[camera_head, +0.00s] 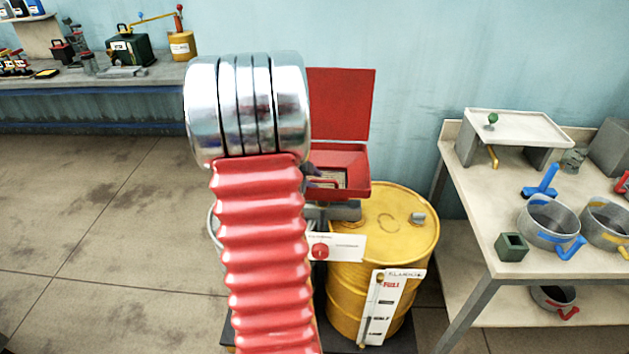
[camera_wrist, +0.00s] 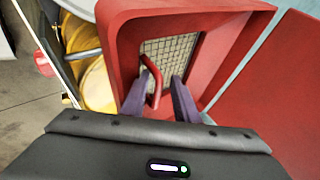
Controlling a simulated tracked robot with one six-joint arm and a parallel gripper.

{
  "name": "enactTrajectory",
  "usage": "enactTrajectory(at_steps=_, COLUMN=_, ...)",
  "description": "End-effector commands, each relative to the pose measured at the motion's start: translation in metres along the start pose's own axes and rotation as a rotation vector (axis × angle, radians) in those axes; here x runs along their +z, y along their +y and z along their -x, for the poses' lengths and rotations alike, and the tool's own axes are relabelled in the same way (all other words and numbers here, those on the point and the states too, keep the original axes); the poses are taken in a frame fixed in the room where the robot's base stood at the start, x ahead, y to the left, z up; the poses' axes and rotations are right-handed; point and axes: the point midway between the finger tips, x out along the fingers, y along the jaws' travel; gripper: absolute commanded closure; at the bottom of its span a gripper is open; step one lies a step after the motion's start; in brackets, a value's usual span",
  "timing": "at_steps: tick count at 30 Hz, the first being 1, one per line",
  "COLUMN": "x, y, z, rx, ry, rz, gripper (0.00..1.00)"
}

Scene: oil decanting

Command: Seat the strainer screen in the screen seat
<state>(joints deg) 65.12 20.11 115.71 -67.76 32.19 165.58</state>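The strainer screen, a pale wire mesh (camera_wrist: 178,50) with a red handle (camera_wrist: 153,84), lies inside a red open-lidded box (camera_head: 358,187). The box also fills the middle of the wrist view (camera_wrist: 128,28). My gripper's purple fingers (camera_wrist: 160,95) reach into the box, one on each side of the handle. They look apart, with the handle between them and no clear grip on it. In the head view my gripper (camera_head: 312,178) is a small dark shape at the box's left side, mostly hidden by my arm. I cannot tell a separate screen seat in the box.
The box is at the top of a yellow drum (camera_head: 350,290) with a level gauge (camera_head: 380,310) on its front. A table (camera_head: 505,262) with pans stands at right, and a bench (camera_head: 100,78) with small equipment at back left. The floor at left is clear.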

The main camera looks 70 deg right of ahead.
Motion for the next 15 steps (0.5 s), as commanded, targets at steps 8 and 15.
enactTrajectory(at_steps=8, x=0.0, y=0.002, z=0.0, rx=0.003, ry=0.001, rz=0.001, gripper=0.68)
enactTrajectory(at_steps=15, x=0.0, y=0.002, z=0.013, rx=0.002, ry=0.001, rz=0.002, gripper=0.68)
